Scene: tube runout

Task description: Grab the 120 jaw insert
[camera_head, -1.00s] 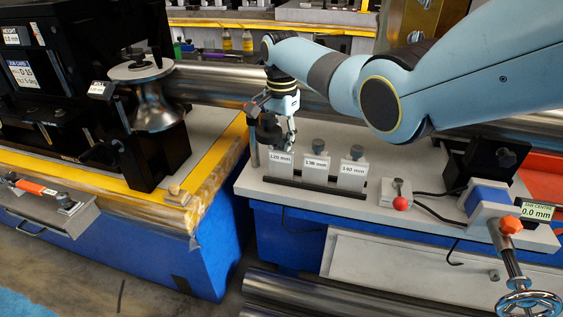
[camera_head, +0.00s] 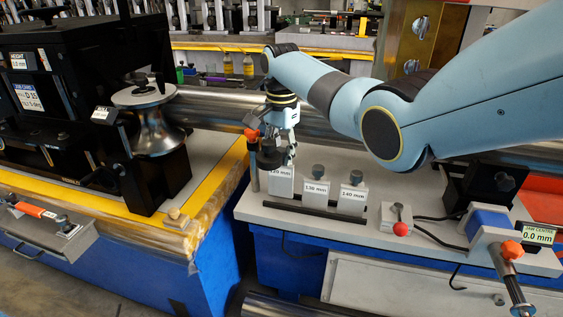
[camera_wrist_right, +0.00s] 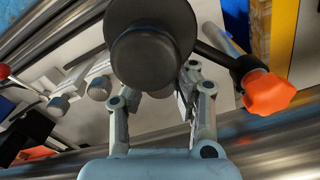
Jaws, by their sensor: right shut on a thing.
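The 120 mm jaw insert (camera_head: 282,186) is a light grey block with a white label, the leftmost of three in a row. Its label sits higher than its neighbours' labels and is partly covered by a dark round part in front. My right gripper (camera_head: 287,150) is above it, pointing down. In the right wrist view its fingers (camera_wrist_right: 162,105) are closed around the insert's dark knob (camera_wrist_right: 158,92), mostly hidden behind a large dark knob. I cannot tell whether the insert's bottom is clear of the rack. My left gripper is not in view.
The 136 mm insert (camera_head: 316,192) and 140 mm insert (camera_head: 352,198) stand to the right behind a dark rail (camera_head: 318,213). A post with an orange knob (camera_head: 252,134) and dark round part (camera_head: 269,158) stands close left. A long steel tube (camera_head: 225,108) runs behind.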

